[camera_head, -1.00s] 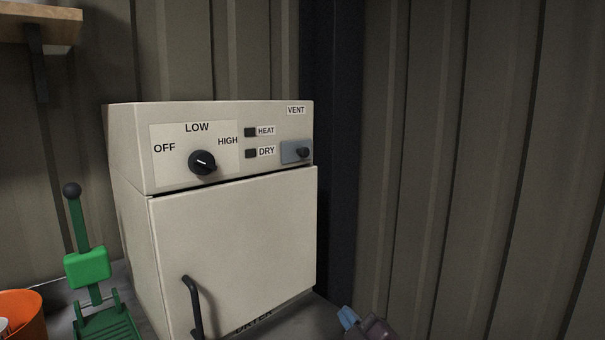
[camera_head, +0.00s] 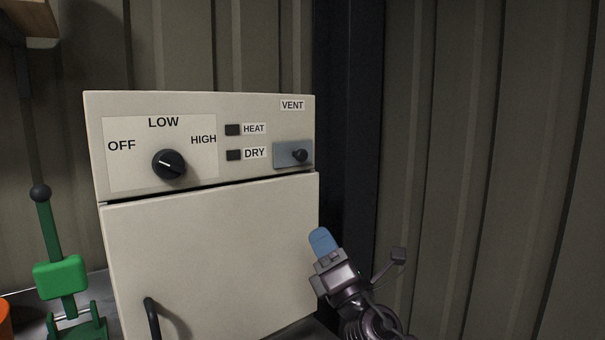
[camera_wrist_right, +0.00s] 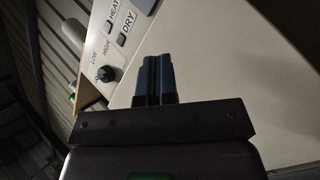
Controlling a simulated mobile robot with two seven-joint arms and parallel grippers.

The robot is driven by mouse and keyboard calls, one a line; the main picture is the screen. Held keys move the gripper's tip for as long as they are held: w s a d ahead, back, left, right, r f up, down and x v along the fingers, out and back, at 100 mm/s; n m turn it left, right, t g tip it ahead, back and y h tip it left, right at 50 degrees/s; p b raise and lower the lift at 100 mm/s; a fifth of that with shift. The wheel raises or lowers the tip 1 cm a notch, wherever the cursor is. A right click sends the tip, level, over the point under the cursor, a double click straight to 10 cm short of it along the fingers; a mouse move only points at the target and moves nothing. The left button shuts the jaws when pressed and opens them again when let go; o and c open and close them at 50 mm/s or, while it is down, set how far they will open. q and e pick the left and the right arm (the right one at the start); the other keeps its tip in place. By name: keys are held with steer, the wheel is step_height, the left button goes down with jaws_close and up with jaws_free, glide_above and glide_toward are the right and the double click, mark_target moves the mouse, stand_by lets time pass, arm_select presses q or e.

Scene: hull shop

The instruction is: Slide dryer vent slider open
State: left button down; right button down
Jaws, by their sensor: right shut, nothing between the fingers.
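The dryer (camera_head: 210,255) is a cream box with a control panel on top. The vent slider (camera_head: 293,155) is a grey plate with a black knob at the panel's right end, under the VENT label (camera_head: 292,105). My right gripper (camera_head: 320,238) has blue fingertips and is shut and empty, below the slider, in front of the door's right edge. My left gripper is not in view.
The dial knob (camera_head: 169,164) is on the panel's left, beside the HEAT and DRY switches. A black door handle (camera_head: 152,318) sticks out low on the door. A green lever device (camera_head: 60,277) stands at left. A dark post (camera_head: 347,130) and corrugated wall are behind at right.

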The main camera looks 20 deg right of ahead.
steer(key=n, duration=0.2)
steer(key=shift+r+n, duration=0.2)
steer(key=shift+n, duration=0.2)
steer(key=shift+r, duration=0.1)
